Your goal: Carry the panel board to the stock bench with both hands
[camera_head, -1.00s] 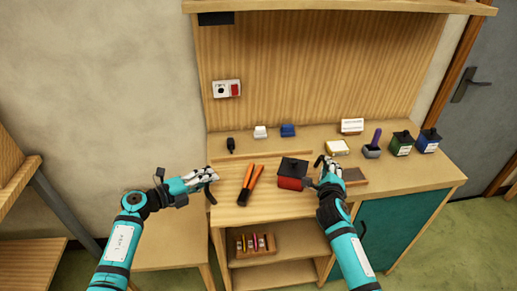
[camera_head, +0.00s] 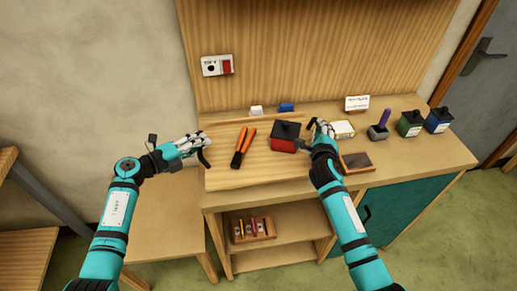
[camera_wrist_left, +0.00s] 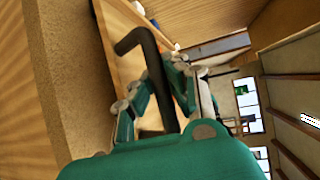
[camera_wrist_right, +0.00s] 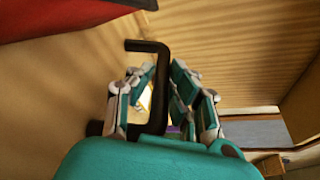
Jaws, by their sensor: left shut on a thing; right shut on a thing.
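The panel board (camera_head: 218,179) is a light wooden board with a black handle at each end. It appears held above the workbench, its back edge partly covering small blocks behind. A red box with a black top (camera_head: 286,137) and orange-handled pliers (camera_head: 244,147) lie on it. My left gripper (camera_head: 200,148) is shut on the left handle, and the black bar (camera_wrist_left: 150,50) shows in the left wrist view. My right gripper (camera_head: 322,133) is shut on the right handle (camera_wrist_right: 158,75). I cannot tell which surface is the stock bench.
A lower wooden table (camera_head: 165,215) stands at left with a bare top. Another wooden unit (camera_head: 22,255) is further left.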

